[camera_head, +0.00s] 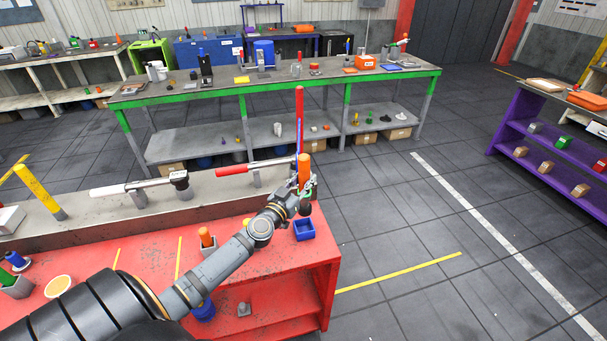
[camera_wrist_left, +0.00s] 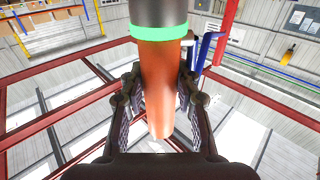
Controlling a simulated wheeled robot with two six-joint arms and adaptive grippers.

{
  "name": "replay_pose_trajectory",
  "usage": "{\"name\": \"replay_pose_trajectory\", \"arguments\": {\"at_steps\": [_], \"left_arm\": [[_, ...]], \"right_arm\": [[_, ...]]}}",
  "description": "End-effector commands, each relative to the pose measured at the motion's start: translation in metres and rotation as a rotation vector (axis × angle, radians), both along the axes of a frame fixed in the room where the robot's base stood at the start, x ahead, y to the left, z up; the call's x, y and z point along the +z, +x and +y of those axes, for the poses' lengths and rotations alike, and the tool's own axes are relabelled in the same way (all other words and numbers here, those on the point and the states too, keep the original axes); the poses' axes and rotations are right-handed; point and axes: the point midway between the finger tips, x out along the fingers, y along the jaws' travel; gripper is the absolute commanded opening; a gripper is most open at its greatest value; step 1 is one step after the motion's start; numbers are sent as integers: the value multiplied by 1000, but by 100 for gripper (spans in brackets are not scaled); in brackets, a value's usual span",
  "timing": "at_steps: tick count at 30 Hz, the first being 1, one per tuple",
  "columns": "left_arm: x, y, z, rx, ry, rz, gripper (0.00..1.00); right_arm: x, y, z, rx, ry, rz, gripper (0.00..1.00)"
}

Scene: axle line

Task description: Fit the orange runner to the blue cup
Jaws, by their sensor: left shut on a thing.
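My left gripper (camera_head: 303,192) is shut on the orange runner (camera_head: 304,170), holding it upright above the right end of the red bench. In the left wrist view the runner (camera_wrist_left: 160,85) is between the two fingers (camera_wrist_left: 160,105), with a green band and a dark grey section at its upper end in that picture. A square blue container (camera_head: 304,230) stands on the bench just below the gripper, apart from the runner. A rounded blue thing (camera_head: 203,309) shows partly behind my left arm. I cannot tell which is the blue cup. My right gripper is not in view.
A tall red post (camera_head: 300,115) rises close behind the gripper. Two wrenches, one white-handled (camera_head: 130,188) and one red-handled (camera_head: 245,169), lie over the grey ledge.

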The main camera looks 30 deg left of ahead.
Motion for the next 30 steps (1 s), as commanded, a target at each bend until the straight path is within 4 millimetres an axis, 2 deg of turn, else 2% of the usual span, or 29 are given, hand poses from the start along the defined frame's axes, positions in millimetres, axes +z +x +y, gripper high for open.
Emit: {"name": "replay_pose_trajectory", "arguments": {"at_steps": [12,17,18,30], "left_arm": [[3,2,1,-4,10,8,0],[6,1,1,-5,13,8,0],[-2,1,1,-5,12,8,0],[-38,1,1,-4,12,7,0]], "right_arm": [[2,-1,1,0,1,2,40],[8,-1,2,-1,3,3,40],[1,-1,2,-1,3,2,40],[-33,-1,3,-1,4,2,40]]}}
